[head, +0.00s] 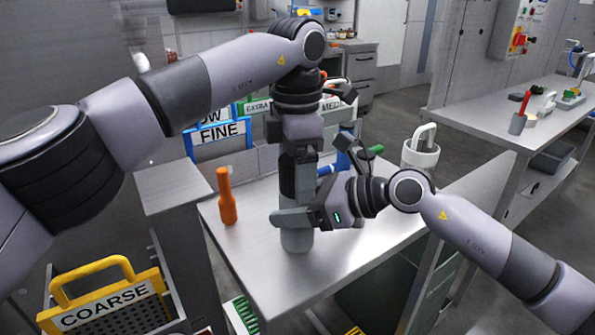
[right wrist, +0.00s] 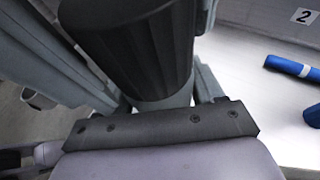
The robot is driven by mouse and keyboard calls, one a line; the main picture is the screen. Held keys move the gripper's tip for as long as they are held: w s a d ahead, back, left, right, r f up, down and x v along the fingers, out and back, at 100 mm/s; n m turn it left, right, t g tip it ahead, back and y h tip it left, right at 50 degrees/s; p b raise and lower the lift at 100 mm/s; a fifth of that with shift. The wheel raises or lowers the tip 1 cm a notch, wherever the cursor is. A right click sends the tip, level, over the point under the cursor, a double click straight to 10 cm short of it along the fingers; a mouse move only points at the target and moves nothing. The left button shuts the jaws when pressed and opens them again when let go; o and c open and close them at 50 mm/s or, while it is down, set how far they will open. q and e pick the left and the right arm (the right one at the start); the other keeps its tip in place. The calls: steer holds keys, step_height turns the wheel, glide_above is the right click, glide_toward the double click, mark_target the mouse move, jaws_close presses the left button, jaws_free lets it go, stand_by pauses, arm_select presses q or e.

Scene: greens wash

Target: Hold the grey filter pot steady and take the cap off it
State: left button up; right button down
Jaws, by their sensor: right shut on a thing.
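The grey filter pot (head: 297,240) stands upright near the middle of the steel table. Its dark ribbed cap (right wrist: 130,40) fills the top of the right wrist view, above the pot's grey body (right wrist: 163,102). My right gripper (head: 292,218) comes in from the right and is shut on the pot's body below the cap. My left gripper (head: 297,165) points straight down from above, with its fingers beside the cap. Whether those fingers press on the cap is hidden. The cap appears seated on the pot.
An orange bottle (head: 227,198) stands left of the pot. A blue, white-banded thing (right wrist: 293,67) lies to the right. A white container (head: 420,155) stands at the table's far right. A yellow COARSE basket (head: 105,277) is at front left. The table's front is clear.

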arm_select(q)
steer(key=shift+s+d+r, duration=0.15)
steer(key=shift+r, duration=2.1)
steer(key=shift+c, duration=0.5)
steer(key=m, duration=0.1)
steer(key=r+m, duration=0.1)
steer(key=m, duration=0.3)
steer(key=shift+r, duration=0.25)
steer(key=m, duration=0.1)
steer(key=r+m, duration=0.1)
steer(key=m, duration=0.1)
steer(key=r+m, duration=0.1)
steer(key=m, duration=0.1)
step_height(320, 180, down, 8)
steer(key=c, duration=1)
steer(key=n, duration=0.5)
steer(key=shift+c, duration=0.3)
steer(key=n, duration=0.5)
